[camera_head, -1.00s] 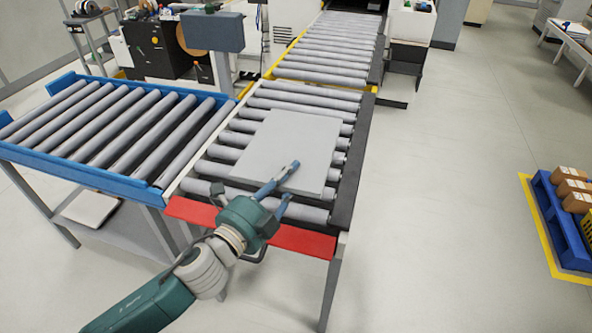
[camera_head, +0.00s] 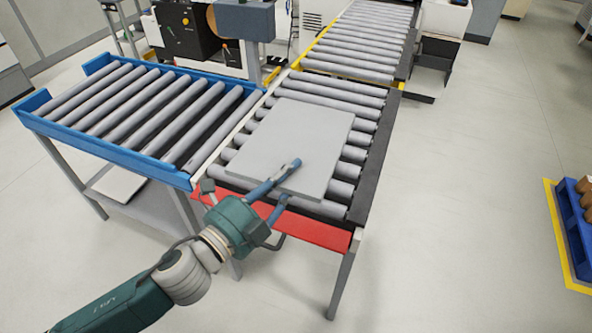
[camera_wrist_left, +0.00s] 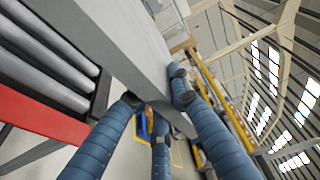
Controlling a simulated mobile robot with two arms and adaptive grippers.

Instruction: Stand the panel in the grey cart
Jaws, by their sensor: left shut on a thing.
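The grey panel (camera_head: 292,147) lies flat on the roller conveyor (camera_head: 368,152) in the head view, above the red end strip. My left gripper (camera_head: 284,184) is shut on its near edge, with one finger across the top face and another lower down at the edge. In the left wrist view the panel (camera_wrist_left: 125,35) runs between the blue fingers (camera_wrist_left: 157,100). The grey cart is not recognisable in these frames. My right gripper is not in view.
A blue-framed roller table (camera_head: 125,115) adjoins the conveyor on the left. Another roller line (camera_head: 360,45) continues at the back. A blue pallet with boxes (camera_head: 580,230) stands at the right edge. The floor between is clear.

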